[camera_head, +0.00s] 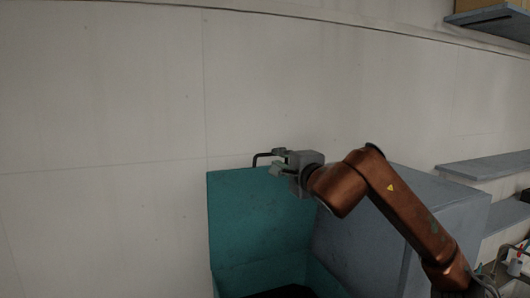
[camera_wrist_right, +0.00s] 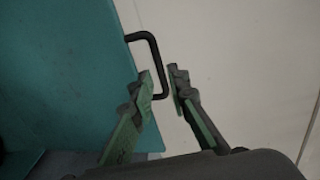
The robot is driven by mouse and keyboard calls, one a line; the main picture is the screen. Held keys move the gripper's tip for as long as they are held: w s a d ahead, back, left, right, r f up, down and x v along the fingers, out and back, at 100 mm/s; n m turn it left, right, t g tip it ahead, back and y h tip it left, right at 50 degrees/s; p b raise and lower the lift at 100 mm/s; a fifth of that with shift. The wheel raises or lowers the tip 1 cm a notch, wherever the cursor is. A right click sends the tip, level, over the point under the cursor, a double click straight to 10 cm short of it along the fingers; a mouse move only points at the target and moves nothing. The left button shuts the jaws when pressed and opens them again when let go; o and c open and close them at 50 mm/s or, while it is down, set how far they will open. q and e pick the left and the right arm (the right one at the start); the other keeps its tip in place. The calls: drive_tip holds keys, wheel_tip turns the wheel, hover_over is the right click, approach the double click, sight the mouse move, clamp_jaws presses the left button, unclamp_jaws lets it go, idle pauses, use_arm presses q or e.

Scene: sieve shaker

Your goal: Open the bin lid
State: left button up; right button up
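The teal bin lid (camera_head: 258,220) stands raised, nearly upright, in front of the wall, and the dark opening of the bin (camera_head: 285,292) shows below it. The lid's dark handle (camera_head: 256,160) sticks out at its top edge. In the right wrist view the bent handle (camera_wrist_right: 155,50) leaves the lid's edge (camera_wrist_right: 75,60), and its lower end lies between the fingertips. My right gripper (camera_head: 277,162) is at the lid's top edge, its fingers (camera_wrist_right: 164,78) apart with a gap around the handle; light contact with one finger cannot be ruled out. My left gripper is out of view.
A grey box-like body (camera_head: 445,205) stands right of the lid, behind my right arm. Grey shelves (camera_head: 490,165) are on the right wall, with small items (camera_head: 516,262) at the lower right. The wall and space left of the lid are clear.

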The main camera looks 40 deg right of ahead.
sight(271, 155)
drive_tip(key=p+x, duration=0.2)
drive_tip(key=x, duration=0.4)
drive_tip(key=shift+a, duration=0.15)
drive_tip(key=shift+w, duration=0.1)
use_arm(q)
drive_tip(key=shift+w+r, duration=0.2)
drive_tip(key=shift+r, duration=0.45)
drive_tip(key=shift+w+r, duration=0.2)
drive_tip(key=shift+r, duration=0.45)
use_arm(e)
clamp_jaws()
